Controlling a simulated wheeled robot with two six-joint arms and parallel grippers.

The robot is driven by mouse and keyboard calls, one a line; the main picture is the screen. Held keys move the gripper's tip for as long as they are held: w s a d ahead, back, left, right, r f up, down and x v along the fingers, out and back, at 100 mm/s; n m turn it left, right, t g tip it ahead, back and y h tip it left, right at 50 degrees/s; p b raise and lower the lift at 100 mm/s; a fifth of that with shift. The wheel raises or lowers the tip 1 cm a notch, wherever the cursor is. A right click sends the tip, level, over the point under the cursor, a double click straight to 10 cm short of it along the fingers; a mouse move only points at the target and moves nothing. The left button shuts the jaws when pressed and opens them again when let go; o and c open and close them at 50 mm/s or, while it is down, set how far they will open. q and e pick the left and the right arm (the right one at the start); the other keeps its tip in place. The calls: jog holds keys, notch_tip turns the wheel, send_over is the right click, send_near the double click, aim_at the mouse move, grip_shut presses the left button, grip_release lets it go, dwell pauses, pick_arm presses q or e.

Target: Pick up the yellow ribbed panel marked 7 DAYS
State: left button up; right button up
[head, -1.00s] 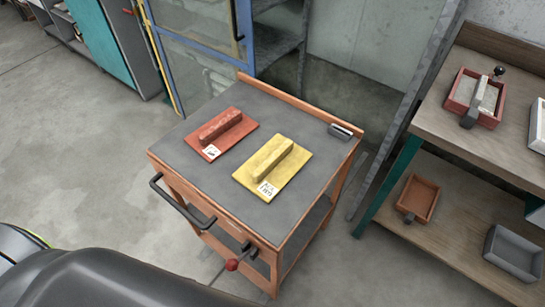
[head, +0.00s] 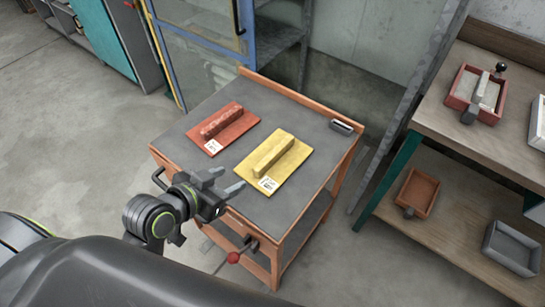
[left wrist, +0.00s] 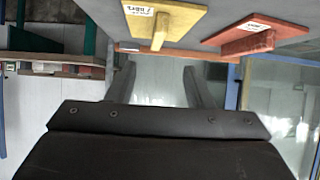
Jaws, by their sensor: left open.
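The yellow ribbed panel (head: 274,160) lies flat on the grey cart top (head: 275,102), with a raised bar along it and a white label at its near end. The label's writing is too small to read surely. A red panel (head: 222,128) of like shape lies to its left. My left gripper (head: 226,181) is open and empty near the cart's front edge, to the left of the yellow panel and apart from it. In the left wrist view the yellow panel (left wrist: 185,20) shows at the top, beyond the open fingers (left wrist: 160,80). My right gripper is not in view.
A small dark object (head: 342,126) sits at the cart's right rear corner. The cart has a raised orange back rim (head: 300,98) and a red-knobbed lever (head: 233,258) in front. A wooden shelf (head: 455,150) with trays stands at right.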

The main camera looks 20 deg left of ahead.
pick_arm(q)
send_near(271, 154)
jog(key=x, duration=0.3)
jog(key=shift+w+d+f, duration=0.1)
jog(key=shift+d+f, duration=0.05)
jog(key=shift+d, duration=0.1)
jog(key=shift+x, duration=3)
jog(key=shift+a+f, duration=0.15)
grip_shut()
jog(key=shift+t, duration=0.3)
